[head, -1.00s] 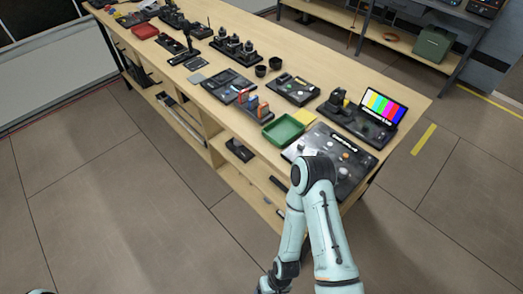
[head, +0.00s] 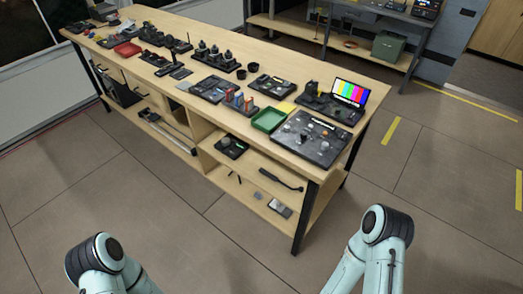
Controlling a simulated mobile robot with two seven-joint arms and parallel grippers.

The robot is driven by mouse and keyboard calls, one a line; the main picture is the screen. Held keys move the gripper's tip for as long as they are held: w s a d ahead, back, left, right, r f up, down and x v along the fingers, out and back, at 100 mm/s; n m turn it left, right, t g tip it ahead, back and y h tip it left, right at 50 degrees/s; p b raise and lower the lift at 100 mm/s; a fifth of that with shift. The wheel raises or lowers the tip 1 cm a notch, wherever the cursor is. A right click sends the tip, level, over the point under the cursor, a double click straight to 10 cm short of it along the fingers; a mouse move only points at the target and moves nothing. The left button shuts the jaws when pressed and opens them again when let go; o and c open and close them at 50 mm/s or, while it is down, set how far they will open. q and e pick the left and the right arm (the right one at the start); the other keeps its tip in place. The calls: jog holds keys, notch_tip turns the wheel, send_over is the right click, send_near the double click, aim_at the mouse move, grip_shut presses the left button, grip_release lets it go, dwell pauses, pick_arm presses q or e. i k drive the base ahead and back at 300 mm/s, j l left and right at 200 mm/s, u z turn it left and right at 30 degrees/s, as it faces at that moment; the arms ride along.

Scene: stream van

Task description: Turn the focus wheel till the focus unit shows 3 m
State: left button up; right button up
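A long wooden workbench (head: 190,105) carries several dark units. I cannot tell which is the focus unit, and no 3 m reading can be made out. A dark panel with knobs (head: 312,140) lies at the bench's near right end. A unit with a colour-bar screen (head: 349,93) stands behind it. Another dark unit with small parts (head: 270,87) lies left of that screen. Only the upper links of my two arms show at the bottom, well short of the bench. Both grippers are out of the picture.
A green tray (head: 268,120) and a red tray (head: 128,50) sit on the bench. Lower shelves (head: 240,172) hold a dark box and tools. A second bench with a green case (head: 391,46) stands behind. The floor before the bench is clear.

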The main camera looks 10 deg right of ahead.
aim_at(226, 142)
jog(key=i+j+u, duration=0.1)
jog(key=i+j, duration=0.25)
jog(key=i, duration=0.15)
jog(key=i+j, duration=0.15)
jog(key=i, duration=0.4)
jog(key=i+j+u, duration=0.15)
jog(key=i, duration=0.35)
